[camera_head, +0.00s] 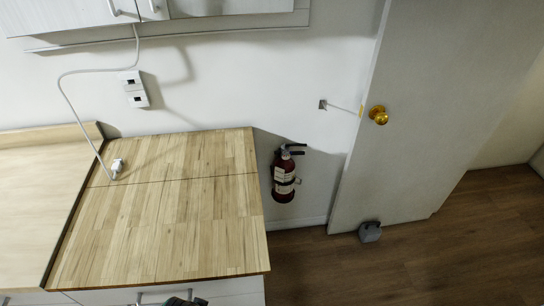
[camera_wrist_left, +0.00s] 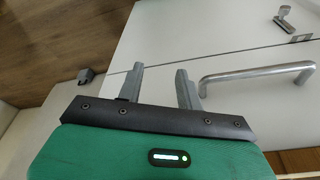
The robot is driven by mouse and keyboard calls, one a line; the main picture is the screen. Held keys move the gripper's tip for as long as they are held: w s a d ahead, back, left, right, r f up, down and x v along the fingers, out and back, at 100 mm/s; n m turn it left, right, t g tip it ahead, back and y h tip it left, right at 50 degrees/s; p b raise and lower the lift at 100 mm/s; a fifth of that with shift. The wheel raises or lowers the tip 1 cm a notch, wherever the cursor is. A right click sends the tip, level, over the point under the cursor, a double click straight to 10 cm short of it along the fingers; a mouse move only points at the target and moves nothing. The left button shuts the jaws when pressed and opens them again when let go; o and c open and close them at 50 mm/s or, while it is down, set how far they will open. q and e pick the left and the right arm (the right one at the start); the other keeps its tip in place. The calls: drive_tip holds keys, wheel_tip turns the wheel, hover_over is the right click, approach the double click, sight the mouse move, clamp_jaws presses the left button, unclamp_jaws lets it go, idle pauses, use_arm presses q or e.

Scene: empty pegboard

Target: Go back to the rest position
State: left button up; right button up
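My left gripper (camera_wrist_left: 159,76) shows in the left wrist view with its two grey fingers apart and nothing between them. It is in front of a white cabinet front, to the left of a metal bar handle (camera_wrist_left: 257,74) in that view. In the head view only a small dark and green piece of a gripper (camera_head: 186,301) shows at the bottom edge, by the cabinet below the wooden counter. My right gripper is not in view.
The wooden counter (camera_head: 160,225) holds only a white plug (camera_head: 117,167) on a cable. A red fire extinguisher (camera_head: 284,175) hangs on the wall. A white door (camera_head: 400,160) with a brass knob stands at right.

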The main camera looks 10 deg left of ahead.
use_arm(q)
drive_tip(key=s+a+f+g+b, duration=0.15)
drive_tip(key=s+f, duration=0.25)
drive_tip(key=f, duration=1)
drive_tip(key=s+f+b, duration=0.2)
drive_tip(key=s+f, duration=0.2)
drive_tip(key=f, duration=1)
drive_tip(key=s+a+f+b, duration=0.2)
drive_tip(key=s+f+b, duration=0.1)
drive_tip(key=s+f, duration=1.1)
drive_tip(key=shift+a+f, duration=0.2)
drive_tip(key=shift+g, duration=0.25)
